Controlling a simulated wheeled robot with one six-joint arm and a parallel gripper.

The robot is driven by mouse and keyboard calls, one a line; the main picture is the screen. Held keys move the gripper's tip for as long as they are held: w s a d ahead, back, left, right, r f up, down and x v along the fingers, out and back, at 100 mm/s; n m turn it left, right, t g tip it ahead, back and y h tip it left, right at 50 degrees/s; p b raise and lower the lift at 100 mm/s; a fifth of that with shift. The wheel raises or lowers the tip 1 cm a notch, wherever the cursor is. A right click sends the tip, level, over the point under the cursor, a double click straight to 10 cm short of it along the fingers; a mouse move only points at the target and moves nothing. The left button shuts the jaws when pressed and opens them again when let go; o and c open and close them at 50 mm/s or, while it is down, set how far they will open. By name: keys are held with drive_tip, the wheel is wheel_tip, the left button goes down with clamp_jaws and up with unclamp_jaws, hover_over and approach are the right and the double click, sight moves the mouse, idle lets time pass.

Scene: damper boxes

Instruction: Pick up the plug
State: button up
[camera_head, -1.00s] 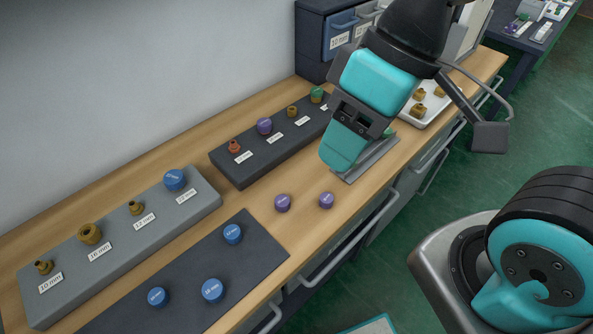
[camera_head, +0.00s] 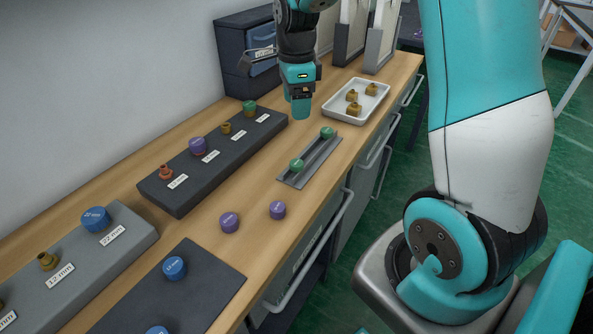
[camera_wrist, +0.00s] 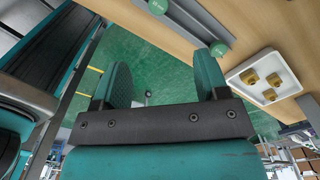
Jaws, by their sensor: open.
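My gripper (camera_head: 301,112) hangs above the wooden bench in the head view, left of a white tray (camera_head: 331,111). In the wrist view my gripper (camera_wrist: 163,78) has its two teal fingers apart, with only green floor showing between them. Several brass plugs (camera_head: 352,95) sit in the tray. They also show in the wrist view, where a brass plug (camera_wrist: 270,95) lies in the tray right of the fingers. Other pieces that could be plugs are a green one (camera_head: 297,164) on a grey rail and a purple one (camera_head: 229,221) on the bench. I cannot tell which plug is meant.
A dark block (camera_head: 190,185) with labelled fittings and a grey block (camera_head: 75,280) line the wall side. The grey rail (camera_head: 287,180) lies near the front edge. A dark drawer cabinet (camera_head: 232,80) stands behind my gripper. Bare wood (camera_head: 265,185) separates the block and rail.

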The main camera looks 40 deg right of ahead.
sight(297, 162)
wheel_tip(297, 162, down, 16)
drive_tip(key=shift+s+f+p, duration=0.1)
drive_tip(key=shift+f+p, duration=0.15)
drive_tip(key=shift+p, duration=0.25)
drive_tip(key=c, duration=1)
